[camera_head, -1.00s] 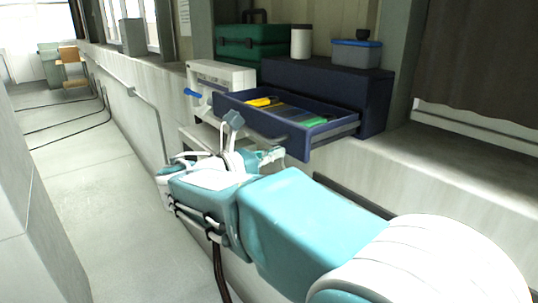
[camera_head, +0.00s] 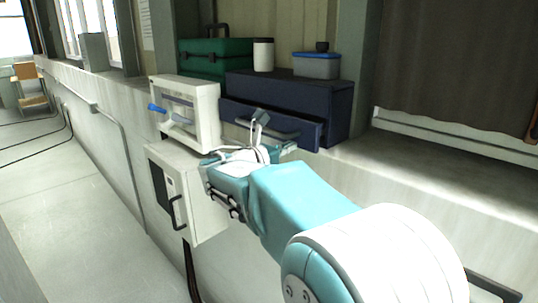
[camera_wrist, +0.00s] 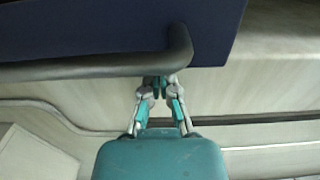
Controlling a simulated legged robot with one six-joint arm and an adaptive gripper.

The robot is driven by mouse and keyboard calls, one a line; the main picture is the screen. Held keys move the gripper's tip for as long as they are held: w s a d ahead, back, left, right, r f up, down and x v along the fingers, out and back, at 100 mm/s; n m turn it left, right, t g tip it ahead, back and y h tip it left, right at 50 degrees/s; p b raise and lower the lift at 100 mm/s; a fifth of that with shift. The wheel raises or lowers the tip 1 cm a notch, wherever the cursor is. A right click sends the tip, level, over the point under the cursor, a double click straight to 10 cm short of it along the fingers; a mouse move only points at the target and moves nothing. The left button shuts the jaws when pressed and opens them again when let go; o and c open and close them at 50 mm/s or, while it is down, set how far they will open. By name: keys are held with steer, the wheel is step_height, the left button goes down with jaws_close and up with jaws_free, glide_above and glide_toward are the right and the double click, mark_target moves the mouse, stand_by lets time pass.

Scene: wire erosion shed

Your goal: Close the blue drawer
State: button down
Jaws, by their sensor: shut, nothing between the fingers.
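The blue drawer (camera_head: 309,136) sits low in the dark blue cabinet (camera_head: 300,95) on the ledge. My gripper (camera_head: 268,140) is in front of the drawer. In the wrist view, its shut, empty fingertips (camera_wrist: 157,84) are at the handle's right end; I cannot tell whether they touch it.
A white framed machine (camera_head: 207,105) with a blue lever stands left of the cabinet, above a white box (camera_head: 207,205) with a black handle. A green case (camera_head: 205,55) stands behind. A white canister (camera_head: 263,55) and lidded tub (camera_head: 316,66) stand on the cabinet. The right ledge is clear.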

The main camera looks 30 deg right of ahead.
steer(key=shift+x, duration=1.6)
steer(key=shift+r, duration=0.1)
